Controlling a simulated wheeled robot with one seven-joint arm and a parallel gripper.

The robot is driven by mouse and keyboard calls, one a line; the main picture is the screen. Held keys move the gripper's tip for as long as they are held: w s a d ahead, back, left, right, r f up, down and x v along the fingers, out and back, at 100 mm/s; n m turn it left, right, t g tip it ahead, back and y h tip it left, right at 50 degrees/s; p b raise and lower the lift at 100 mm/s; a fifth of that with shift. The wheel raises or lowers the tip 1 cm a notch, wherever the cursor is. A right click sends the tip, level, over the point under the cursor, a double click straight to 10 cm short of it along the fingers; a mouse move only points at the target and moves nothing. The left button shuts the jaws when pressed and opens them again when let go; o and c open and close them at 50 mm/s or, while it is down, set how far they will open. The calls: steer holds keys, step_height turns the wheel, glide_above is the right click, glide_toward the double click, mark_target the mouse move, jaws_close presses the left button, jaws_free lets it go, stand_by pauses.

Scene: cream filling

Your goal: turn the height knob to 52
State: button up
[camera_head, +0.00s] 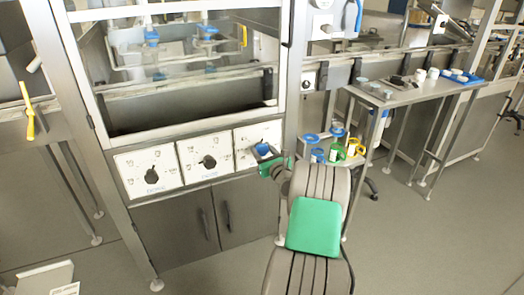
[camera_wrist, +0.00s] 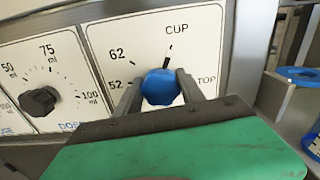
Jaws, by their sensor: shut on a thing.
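The height knob (camera_wrist: 160,87) is blue and sits on a white dial plate (camera_wrist: 205,45) marked 52, 62, CUP and TOP. A dark mark stands just below the word CUP; I cannot tell whether it is a pointer or a printed tick. My gripper (camera_wrist: 159,92) is shut on the knob, one dark finger on each side. In the head view my gripper (camera_head: 268,160) is at the rightmost of three dial plates, and the blue knob (camera_head: 262,149) shows at its tip.
A black dose knob (camera_wrist: 40,101) is on the plate to the left. In the head view, two plates with black knobs (camera_head: 151,176) (camera_head: 208,162) are to the left. A metal side table (camera_head: 405,95) with several small items stands right. Blue and green-rimmed containers (camera_head: 337,150) are behind my arm.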

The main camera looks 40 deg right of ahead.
steer(key=shift+c, duration=0.5)
steer(key=n+b, duration=0.1)
steer(key=n, duration=0.4)
steer(key=shift+a+f+n, duration=0.1)
steer(key=shift+f+n, duration=0.05)
steer(key=shift+n, duration=0.15)
steer(key=n+b, duration=0.2)
steer(key=n, duration=0.3)
steer(key=shift+f, duration=0.15)
steer(key=n+b, duration=0.4)
steer(key=n, duration=0.2)
steer(key=shift+a+f+n+b, duration=0.1)
steer(key=shift+n+b, duration=0.2)
steer(key=shift+n, duration=0.1)
steer(key=n+b, duration=0.3)
steer(key=shift+n, duration=0.4)
steer(key=shift+n+b, duration=0.45)
steer(key=shift+n, duration=0.25)
